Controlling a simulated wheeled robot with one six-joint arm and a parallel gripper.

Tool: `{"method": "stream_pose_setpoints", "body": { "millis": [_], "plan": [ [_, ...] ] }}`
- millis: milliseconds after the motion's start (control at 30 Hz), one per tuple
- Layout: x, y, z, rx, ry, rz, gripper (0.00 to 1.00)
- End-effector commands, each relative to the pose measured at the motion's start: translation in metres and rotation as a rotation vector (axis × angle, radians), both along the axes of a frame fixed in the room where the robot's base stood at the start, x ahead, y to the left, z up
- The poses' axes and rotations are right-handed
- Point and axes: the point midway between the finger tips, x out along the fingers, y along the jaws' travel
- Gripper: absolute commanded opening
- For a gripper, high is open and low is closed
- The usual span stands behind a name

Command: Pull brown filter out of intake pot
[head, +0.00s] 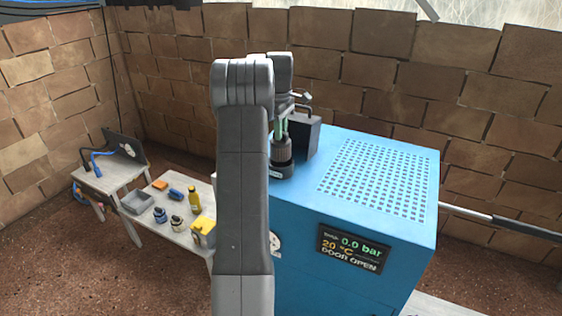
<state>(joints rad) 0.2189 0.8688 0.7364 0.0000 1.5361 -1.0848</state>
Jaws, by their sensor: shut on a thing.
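The brown filter (283,147) is a ribbed, dark brownish cylinder in the head view, upright on top of the blue machine. Its lower end is at the black intake pot (281,169), and much of its body shows above the rim. How deep its lower end sits cannot be told. My gripper (280,129), with greenish fingers, points down from above and is shut on the filter's top. My own arm in front covers the left side of this area.
The blue machine (387,232) has a perforated top and a display reading 0.0 bar, 20 °C, DOOR OPEN. A dark box with a handle (303,134) stands close right of the filter. A table (170,222) at left holds bottles, a grey tray and a yellow container.

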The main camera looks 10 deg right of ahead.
Motion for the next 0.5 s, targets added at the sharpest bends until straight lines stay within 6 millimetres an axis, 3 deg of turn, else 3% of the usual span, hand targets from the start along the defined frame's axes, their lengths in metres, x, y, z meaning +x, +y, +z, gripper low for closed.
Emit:
{"method": "stream_pose_setpoints", "body": {
  "millis": [500],
  "plan": [
    [0.0, 0.0, 0.025, 0.0, -0.001, 0.0, 0.0]
  ]
}}
